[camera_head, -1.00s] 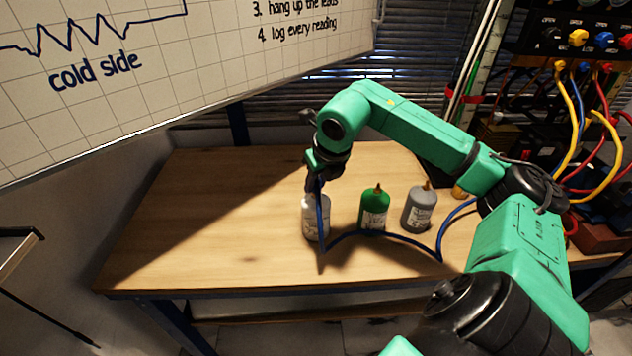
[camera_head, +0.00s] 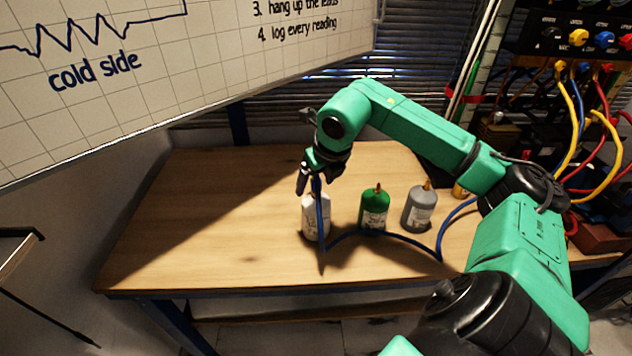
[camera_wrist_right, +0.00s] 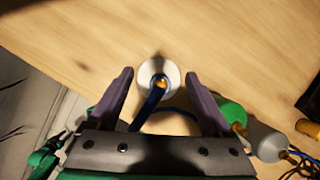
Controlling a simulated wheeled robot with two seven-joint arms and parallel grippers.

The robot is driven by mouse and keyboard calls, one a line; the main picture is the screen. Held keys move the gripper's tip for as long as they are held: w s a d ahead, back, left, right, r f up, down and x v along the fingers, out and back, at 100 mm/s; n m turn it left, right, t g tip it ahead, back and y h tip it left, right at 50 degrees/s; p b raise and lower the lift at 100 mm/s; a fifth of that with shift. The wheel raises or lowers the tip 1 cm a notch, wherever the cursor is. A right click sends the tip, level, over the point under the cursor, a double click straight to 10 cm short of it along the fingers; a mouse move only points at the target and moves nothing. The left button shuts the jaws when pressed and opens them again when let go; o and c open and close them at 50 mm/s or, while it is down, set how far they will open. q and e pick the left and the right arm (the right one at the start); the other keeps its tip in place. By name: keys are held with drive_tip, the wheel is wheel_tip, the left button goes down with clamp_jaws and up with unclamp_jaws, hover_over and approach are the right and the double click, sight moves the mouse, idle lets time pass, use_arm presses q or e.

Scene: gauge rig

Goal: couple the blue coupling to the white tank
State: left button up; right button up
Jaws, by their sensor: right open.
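The white tank (camera_head: 316,226) stands upright on the wooden table, the leftmost of three tanks. In the right wrist view, its round white top (camera_wrist_right: 173,74) lies between my fingers. The blue coupling (camera_wrist_right: 157,92) is at the end of the blue hose, over the tank's brass fitting; I cannot tell whether it is fully seated. My right gripper (camera_head: 309,184) is open just above the tank, its fingers (camera_wrist_right: 160,98) apart on either side of the coupling and not touching it. A green and black part at the lower left of the wrist view looks like my left gripper (camera_wrist_right: 58,142); its jaws are unclear.
A green tank (camera_head: 374,211) and a grey tank (camera_head: 420,209) stand to the right. The blue hose (camera_head: 398,238) loops along the table in front of them. A panel with coloured cables (camera_head: 585,110) is at the right. The table's left half is clear.

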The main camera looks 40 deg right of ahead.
drive_tip(key=v, duration=0.6)
drive_tip(key=shift+w+d, duration=0.1)
drive_tip(key=p+v, duration=0.1)
drive_tip(key=v, duration=0.7)
drive_tip(key=shift+r+p, duration=0.15)
drive_tip(key=shift+p, duration=0.25)
